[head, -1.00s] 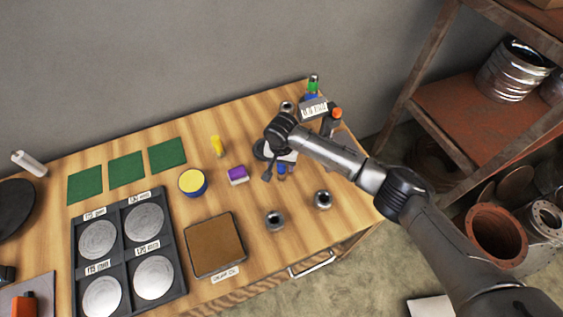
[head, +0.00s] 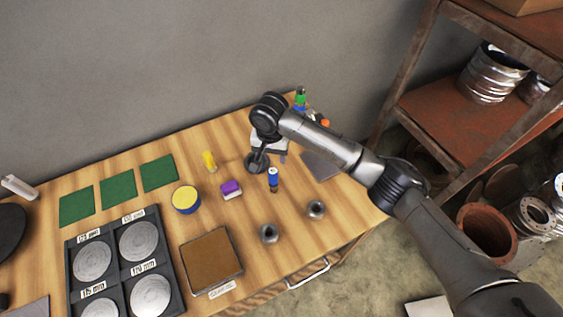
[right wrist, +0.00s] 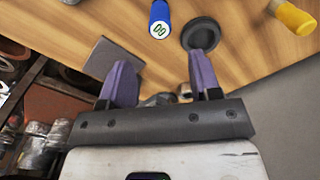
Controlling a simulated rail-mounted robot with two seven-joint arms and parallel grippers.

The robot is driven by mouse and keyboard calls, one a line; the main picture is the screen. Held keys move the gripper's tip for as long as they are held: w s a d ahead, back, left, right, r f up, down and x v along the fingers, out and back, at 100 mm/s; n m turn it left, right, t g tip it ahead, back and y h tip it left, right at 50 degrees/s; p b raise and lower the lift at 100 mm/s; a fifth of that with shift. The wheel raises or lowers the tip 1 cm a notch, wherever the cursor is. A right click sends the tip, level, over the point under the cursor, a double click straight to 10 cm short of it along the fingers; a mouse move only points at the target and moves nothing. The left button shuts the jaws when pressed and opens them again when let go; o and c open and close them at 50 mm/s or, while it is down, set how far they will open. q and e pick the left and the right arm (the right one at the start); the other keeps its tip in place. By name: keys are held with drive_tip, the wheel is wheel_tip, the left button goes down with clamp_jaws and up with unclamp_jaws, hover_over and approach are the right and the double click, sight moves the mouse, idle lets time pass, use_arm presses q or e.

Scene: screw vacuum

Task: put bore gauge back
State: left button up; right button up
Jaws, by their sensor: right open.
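My right gripper (right wrist: 163,85) is open above the back right of the table; its purple fingers show in the right wrist view with nothing clearly held between them. In the head view my gripper (head: 277,152) is partly hidden by its own arm. A small blue item with a white top (head: 273,180) stands on the table just in front of it; it also shows in the right wrist view (right wrist: 160,18). I cannot tell for sure which thing is the bore gauge. A dark round disc (head: 256,163) and a flat grey square (head: 322,165) lie nearby. My left gripper is out of view.
Two metal rings (head: 269,233) stand near the front edge. A purple-and-white block (head: 231,189), a yellow-topped tin (head: 186,199), a yellow item (head: 209,161) and a brown tray (head: 211,262) are left. A green-topped item (head: 300,99) stands behind. A rusty shelf (head: 450,115) is at right.

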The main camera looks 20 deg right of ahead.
drive_tip(key=shift+r, duration=0.25)
drive_tip(key=s+a+f+n+y, duration=0.1)
drive_tip(key=s+a+f+n, duration=0.1)
drive_tip(key=s+f, duration=0.2)
drive_tip(key=s+a+f+n, duration=0.2)
drive_tip(key=s+f, duration=0.2)
drive_tip(key=s, duration=0.2)
drive_tip(key=s+a+f+n+t+y, duration=0.1)
drive_tip(key=s+a+f+n, duration=0.1)
drive_tip(key=s+f, duration=0.2)
drive_tip(key=shift+s+a+f+y, duration=0.15)
drive_tip(key=shift+s, duration=0.4)
drive_tip(key=shift+s+a+f+y, duration=0.15)
drive_tip(key=shift+s, duration=0.4)
drive_tip(key=shift+n+t, duration=0.7)
drive_tip(key=shift+t, duration=0.1)
drive_tip(key=s, duration=0.3)
drive_tip(key=s+d+f, duration=0.1)
drive_tip(key=s, duration=0.2)
drive_tip(key=s+d+f, duration=0.1)
drive_tip(key=s, duration=0.2)
drive_tip(key=shift+s+d, duration=0.1)
drive_tip(key=shift+d, duration=0.1)
drive_tip(key=s+d+r+n+t+h, duration=0.1)
drive_tip(key=s+d+h, duration=0.1)
drive_tip(key=s+d, duration=0.6)
drive_tip(key=s, duration=0.4)
drive_tip(key=shift+s+d+r, duration=0.35)
drive_tip(key=shift+s+r, duration=0.05)
